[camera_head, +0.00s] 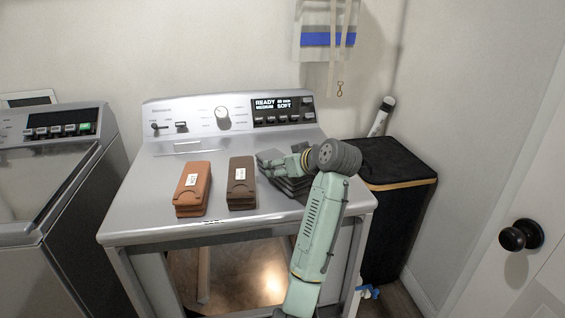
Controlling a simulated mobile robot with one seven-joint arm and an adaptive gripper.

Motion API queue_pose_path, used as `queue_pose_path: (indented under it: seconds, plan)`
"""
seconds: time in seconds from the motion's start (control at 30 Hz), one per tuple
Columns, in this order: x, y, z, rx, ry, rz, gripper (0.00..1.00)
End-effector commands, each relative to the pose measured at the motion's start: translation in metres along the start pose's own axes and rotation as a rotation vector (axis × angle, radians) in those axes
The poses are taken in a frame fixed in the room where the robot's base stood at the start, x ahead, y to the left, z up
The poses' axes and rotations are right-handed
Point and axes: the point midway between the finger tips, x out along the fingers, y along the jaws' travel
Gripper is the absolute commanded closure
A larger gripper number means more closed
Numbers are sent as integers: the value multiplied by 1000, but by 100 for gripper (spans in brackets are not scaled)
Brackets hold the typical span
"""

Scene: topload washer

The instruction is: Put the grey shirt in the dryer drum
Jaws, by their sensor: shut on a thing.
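A stack of folded dark grey shirts (291,187) lies on the right of the dryer top. My gripper (277,163) reaches in from the right over the stack and is shut on the grey shirt (268,155) at its top. The gripper and wrist hide part of the stack, so I cannot tell whether the held shirt is lifted clear. The dryer (140,238) stands in front of me. Its front has a large framed area (228,275) showing brown, with a bright spot. I cannot tell whether this is an open drum or a door panel.
Orange-brown folded clothes (192,188) and brown folded clothes (242,182) lie left of the grey stack. A washer (50,170) stands at left. A black hamper (398,165) stands close at right, with a white door (535,190) beyond. The dryer top's front left is clear.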

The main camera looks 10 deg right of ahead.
Motion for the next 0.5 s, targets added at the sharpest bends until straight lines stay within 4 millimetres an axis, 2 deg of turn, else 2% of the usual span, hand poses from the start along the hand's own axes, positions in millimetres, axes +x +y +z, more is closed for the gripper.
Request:
queue_pose_path:
  seconds: [0.4,0.43,0.5]
  plan:
    - [3,0,5,-1,3,1,78]
    - [3,0,5,0,2,1,42]
    - [3,0,5,0,2,1,38]
